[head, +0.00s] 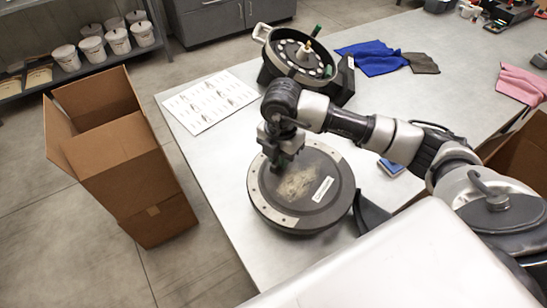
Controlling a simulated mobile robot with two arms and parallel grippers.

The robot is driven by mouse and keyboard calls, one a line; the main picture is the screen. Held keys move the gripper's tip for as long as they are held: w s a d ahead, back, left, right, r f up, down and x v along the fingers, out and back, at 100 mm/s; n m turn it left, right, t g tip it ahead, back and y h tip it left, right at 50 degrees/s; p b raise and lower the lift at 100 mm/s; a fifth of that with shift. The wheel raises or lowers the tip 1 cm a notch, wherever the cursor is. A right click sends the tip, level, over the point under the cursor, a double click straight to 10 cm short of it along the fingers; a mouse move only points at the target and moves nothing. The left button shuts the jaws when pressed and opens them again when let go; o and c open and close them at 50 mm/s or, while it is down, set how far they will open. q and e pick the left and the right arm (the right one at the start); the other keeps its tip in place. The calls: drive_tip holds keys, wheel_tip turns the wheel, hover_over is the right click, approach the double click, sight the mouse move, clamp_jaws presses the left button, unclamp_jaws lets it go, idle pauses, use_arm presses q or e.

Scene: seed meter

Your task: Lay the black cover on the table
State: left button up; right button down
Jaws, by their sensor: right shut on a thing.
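The black cover (325,208) is a round dark disc with a worn tan patch, a white label and a pale rim strip. It is over the near part of the metal table (225,160), lying roughly flat; I cannot tell if it touches the tabletop. My right gripper (281,163) is shut on the cover at its far left part; the fingertips are partly hidden by the wrist. The open seed meter (297,53), with a ring of pale spots, stands tilted on a black stand farther back. My left gripper is not in view.
A printed sheet (208,102) lies left of the meter. Blue (370,58) and pink (522,84) cloths lie farther back. A small blue item (391,167) is under my right arm. An open cardboard box (125,165) stands left of the table.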

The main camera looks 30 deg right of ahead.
drive_tip(key=shift+w+a+f, duration=0.2)
drive_tip(key=shift+w+f, duration=0.1)
drive_tip(key=shift+w, duration=0.25)
drive_tip(key=shift+w+a+f, duration=0.2)
drive_tip(key=shift+w+f, duration=0.1)
drive_tip(key=shift+w, duration=0.2)
drive_tip(key=shift+w+f, duration=0.15)
wheel_tip(320, 180, down, 3)
drive_tip(key=shift+f+p, duration=0.1)
drive_tip(key=shift+p, duration=0.65)
drive_tip(key=shift+f, duration=0.45)
drive_tip(key=shift+f, duration=0.1)
drive_tip(key=c, duration=1.1)
unclamp_jaws()
drive_tip(key=shift+o, duration=0.2)
